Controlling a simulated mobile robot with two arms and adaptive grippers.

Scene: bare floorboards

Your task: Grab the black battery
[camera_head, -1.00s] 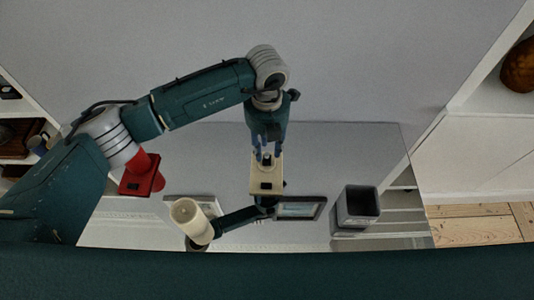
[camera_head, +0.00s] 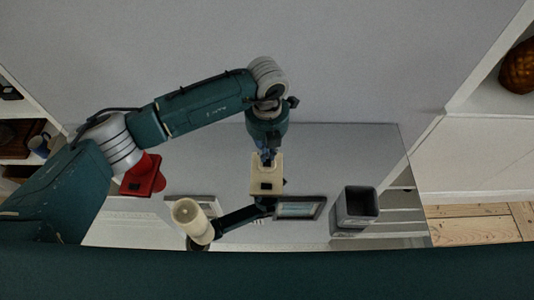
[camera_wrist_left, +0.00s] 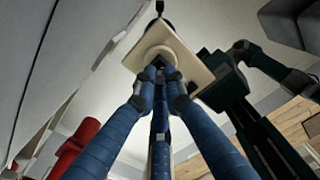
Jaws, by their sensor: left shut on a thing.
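The black battery (camera_wrist_left: 159,62) shows in the left wrist view as a small dark piece between the fingertips, mostly covered by them. A cream block (camera_head: 266,181) with a dark patch on its front stands on the grey table (camera_head: 215,160). Its cream face (camera_wrist_left: 190,68) is right behind the fingertips in the left wrist view. My left gripper (camera_head: 267,157) comes down at the block's top, with its blue fingers closed together on the battery. In the head view the fingers hide the battery. My right gripper is not in view.
A lamp with a cream head (camera_head: 190,217) and dark arm is in front of the cream block, beside a picture frame (camera_head: 300,208). A grey bin (camera_head: 355,208) stands at the right. The table behind is clear.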

